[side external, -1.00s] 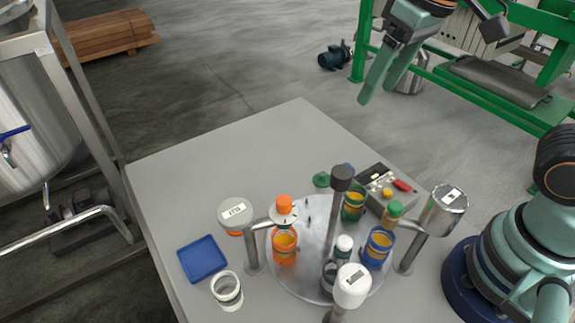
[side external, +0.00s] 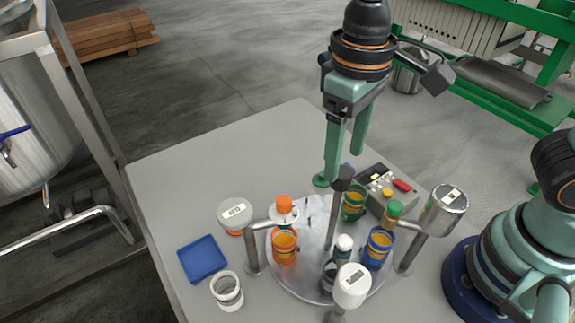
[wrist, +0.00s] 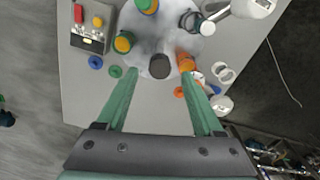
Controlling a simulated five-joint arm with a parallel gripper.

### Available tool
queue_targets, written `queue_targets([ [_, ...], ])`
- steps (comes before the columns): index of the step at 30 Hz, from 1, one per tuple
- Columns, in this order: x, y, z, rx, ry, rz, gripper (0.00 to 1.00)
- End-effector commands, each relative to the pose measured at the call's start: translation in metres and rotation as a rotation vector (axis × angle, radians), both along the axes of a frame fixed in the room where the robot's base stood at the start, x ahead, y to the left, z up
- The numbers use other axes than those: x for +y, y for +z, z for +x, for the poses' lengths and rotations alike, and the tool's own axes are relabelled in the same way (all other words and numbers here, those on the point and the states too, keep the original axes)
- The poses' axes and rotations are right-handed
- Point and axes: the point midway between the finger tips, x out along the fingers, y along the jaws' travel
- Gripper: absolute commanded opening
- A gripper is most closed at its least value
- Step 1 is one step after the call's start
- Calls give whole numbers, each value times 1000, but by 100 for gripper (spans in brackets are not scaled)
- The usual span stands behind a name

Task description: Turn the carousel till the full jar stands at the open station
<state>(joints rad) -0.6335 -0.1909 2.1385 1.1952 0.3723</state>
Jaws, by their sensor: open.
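The carousel is a silver disc (side external: 300,282) with a dark-topped central post (side external: 341,178), also seen in the wrist view (wrist: 159,66). On it stand an orange jar (side external: 285,250), a green jar (side external: 353,207), a blue jar (side external: 378,250) and a grey jar (side external: 329,276) partly hidden at the front. The coloured jars show yellow-orange inside; I cannot tell their fill levels, nor which station is the open one. My gripper (side external: 343,167) is open and empty above the far side of the disc. In the wrist view its fingers (wrist: 159,74) straddle the post top, apart from it.
Posts with a left labelled head (side external: 236,212), a right silver head (side external: 447,212) and a front white head (side external: 352,287) surround the disc. A control box (side external: 377,180) stands behind right. A blue tray (side external: 202,260) and white ring (side external: 227,290) lie left. The back-left table is clear.

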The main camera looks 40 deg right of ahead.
Motion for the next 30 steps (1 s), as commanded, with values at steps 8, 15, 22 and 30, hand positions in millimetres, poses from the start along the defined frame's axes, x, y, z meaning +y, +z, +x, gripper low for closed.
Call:
queue_targets([
  [8,0,-29,0,0,0,0,69],
  [15,0,-32,0,-1,0,0,69],
  [22,0,-32,0,-1,0,0,19],
  [30,0,-32,0,-1,0,0,0],
])
